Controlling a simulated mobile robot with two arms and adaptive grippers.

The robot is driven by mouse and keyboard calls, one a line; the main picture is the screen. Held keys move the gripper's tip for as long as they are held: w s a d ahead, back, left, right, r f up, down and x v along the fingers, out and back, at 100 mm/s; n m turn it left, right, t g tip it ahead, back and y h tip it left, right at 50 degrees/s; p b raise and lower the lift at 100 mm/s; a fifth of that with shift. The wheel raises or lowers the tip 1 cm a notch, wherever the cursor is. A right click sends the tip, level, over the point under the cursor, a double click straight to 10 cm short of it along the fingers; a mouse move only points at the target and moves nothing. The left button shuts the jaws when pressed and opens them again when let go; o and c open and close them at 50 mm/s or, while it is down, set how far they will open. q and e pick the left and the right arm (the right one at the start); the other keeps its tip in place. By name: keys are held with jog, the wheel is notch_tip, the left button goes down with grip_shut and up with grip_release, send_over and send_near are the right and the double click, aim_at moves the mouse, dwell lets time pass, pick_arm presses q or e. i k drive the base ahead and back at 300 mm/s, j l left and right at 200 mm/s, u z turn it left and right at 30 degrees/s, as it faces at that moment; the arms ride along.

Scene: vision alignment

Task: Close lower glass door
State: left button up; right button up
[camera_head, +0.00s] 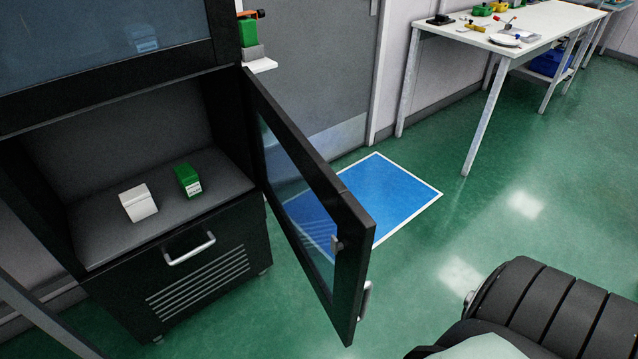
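The lower glass door (312,180) has a black frame and a see-through pane. It stands wide open, hinged at the right side of the black cabinet (210,290) and swung out toward me. A metal handle (364,300) sits on its outer face near the free edge, and a small latch piece (337,245) is on the inner side. The open lower compartment (105,240) holds a white box (138,203) and a green box (188,181) on its grey floor. Neither of my grippers is in view.
Above is a closed upper glass pane (110,40). Below is a vented drawer front with a handle (188,249). A blue floor mat (392,192) lies behind the door. A white workbench (520,25) with tools stands at the back right. Green floor (440,245) right of the door is clear.

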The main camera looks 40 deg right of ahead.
aim_at(303, 193)
jog(key=k+l, duration=0.1)
jog(key=l, duration=1.2)
jog(key=i+l, duration=0.1)
jog(key=l, duration=0.5)
jog(key=i, duration=0.05)
